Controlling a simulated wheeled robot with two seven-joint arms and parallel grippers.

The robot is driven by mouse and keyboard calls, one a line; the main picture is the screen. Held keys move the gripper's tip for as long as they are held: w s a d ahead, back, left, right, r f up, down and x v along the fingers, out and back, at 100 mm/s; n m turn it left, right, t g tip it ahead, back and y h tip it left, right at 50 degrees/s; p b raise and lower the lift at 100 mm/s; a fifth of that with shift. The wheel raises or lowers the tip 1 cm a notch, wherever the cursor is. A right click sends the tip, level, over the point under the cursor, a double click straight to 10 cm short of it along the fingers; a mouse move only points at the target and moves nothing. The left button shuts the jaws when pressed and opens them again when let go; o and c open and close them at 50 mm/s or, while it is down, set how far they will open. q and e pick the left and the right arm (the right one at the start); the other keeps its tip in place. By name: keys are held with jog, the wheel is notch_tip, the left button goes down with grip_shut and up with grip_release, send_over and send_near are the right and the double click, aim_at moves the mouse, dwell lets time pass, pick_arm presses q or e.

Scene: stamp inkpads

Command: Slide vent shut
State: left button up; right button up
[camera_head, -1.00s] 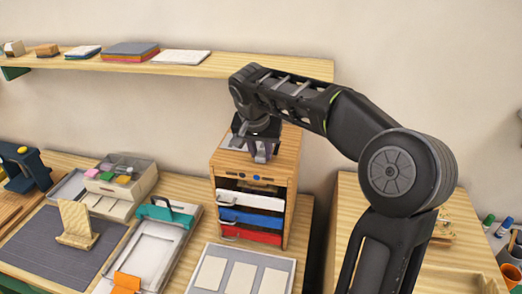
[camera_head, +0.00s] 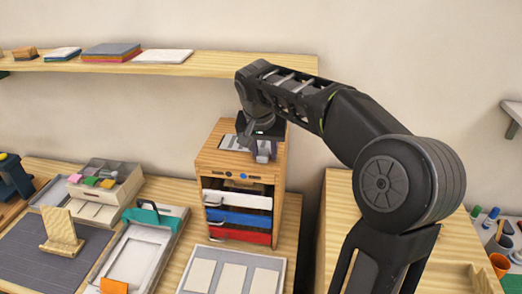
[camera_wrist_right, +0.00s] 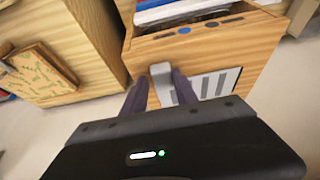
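The vent (camera_head: 233,143) is a light grey slotted plate on top of the small wooden cabinet (camera_head: 203,190). Its slots (camera_wrist_right: 212,84) show in the right wrist view. A grey upright tab (camera_wrist_right: 161,80) stands at the left end of the slots in that view. My right gripper (camera_head: 263,151) reaches down onto the cabinet top. Its two dark fingers (camera_wrist_right: 161,90) are on either side of the tab and appear closed on it. The fingers hide part of the vent in the head view. My left gripper is out of view.
White, blue and red drawers (camera_head: 238,218) fill the cabinet's front. A tray with pale cards (camera_head: 190,291) lies before it, and a clipboard-like press (camera_head: 155,215) is to its left. A wall shelf (camera_head: 220,66) runs behind. A gap separates the right-hand wooden table (camera_head: 340,195).

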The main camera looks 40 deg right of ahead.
jog(key=o, duration=0.3)
jog(key=b+v, duration=0.1)
jog(key=v, duration=0.6)
jog(key=shift+s+a+r, duration=0.1)
jog(key=shift+r, duration=0.25)
dwell(0.4)
